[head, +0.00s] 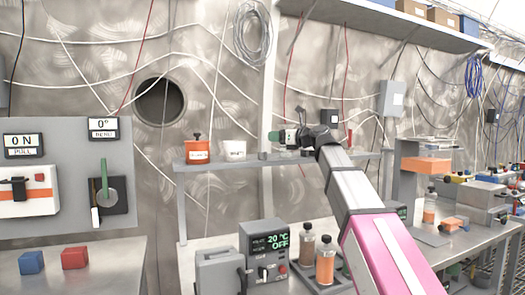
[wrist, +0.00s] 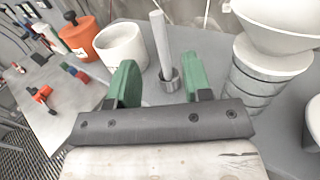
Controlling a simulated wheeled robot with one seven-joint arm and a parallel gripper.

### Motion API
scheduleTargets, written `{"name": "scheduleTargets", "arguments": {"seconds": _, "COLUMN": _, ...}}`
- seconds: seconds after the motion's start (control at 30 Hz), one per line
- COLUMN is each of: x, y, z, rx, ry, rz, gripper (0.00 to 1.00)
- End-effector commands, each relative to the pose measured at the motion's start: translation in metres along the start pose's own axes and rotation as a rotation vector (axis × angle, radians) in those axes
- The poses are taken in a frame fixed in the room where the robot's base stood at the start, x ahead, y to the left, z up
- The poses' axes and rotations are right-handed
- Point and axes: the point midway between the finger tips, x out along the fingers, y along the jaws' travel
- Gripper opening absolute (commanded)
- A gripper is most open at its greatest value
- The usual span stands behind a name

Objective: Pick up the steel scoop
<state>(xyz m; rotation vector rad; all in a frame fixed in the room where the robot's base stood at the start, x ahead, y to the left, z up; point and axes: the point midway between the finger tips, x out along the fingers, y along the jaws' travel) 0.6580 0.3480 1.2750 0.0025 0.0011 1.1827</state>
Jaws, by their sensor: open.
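In the wrist view, a small grey metal cup (wrist: 170,82) with a pale upright rod (wrist: 160,42) rising from it stands on the grey shelf, and looks like the steel scoop. I cannot tell whether rod and cup are one piece. My gripper (wrist: 160,84) is open, its two green fingers apart on either side, with the cup and rod showing in the gap between them. Contact is not visible. In the head view my gripper (head: 291,138) is over the raised shelf (head: 300,160), and I cannot make out the scoop there.
A white cup (wrist: 121,47) and an orange container with a black knob (wrist: 80,37) stand left of my gripper. A white funnel-shaped bowl (wrist: 280,25) on a stack of grey rings stands close on the right. Below the shelf are bottles (head: 325,262) and a temperature unit (head: 265,248).

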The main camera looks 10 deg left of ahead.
Motion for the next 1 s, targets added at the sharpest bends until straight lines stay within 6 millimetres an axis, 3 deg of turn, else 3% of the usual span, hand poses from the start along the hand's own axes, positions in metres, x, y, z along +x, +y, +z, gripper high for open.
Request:
{"name": "scheduleTargets", "arguments": {"seconds": 0.13, "x": 0.025, "y": -0.001, "z": 0.002, "rx": -0.001, "ry": 0.000, "rz": 0.002, "gripper": 0.46}}
{"name": "scheduleTargets", "arguments": {"seconds": 0.43, "x": 0.046, "y": -0.001, "z": 0.004, "rx": -0.002, "ry": 0.001, "rz": 0.001, "gripper": 0.46}}
{"name": "scheduleTargets", "arguments": {"seconds": 0.7, "x": 0.083, "y": -0.002, "z": 0.008, "rx": -0.001, "ry": 0.001, "rz": 0.002, "gripper": 0.46}}
{"name": "scheduleTargets", "arguments": {"seconds": 0.97, "x": 0.087, "y": -0.001, "z": 0.008, "rx": -0.002, "ry": 0.000, "rz": 0.000, "gripper": 0.46}}
{"name": "scheduleTargets", "arguments": {"seconds": 1.0, "x": 0.087, "y": -0.001, "z": 0.008, "rx": -0.002, "ry": 0.000, "rz": 0.000, "gripper": 0.39}}
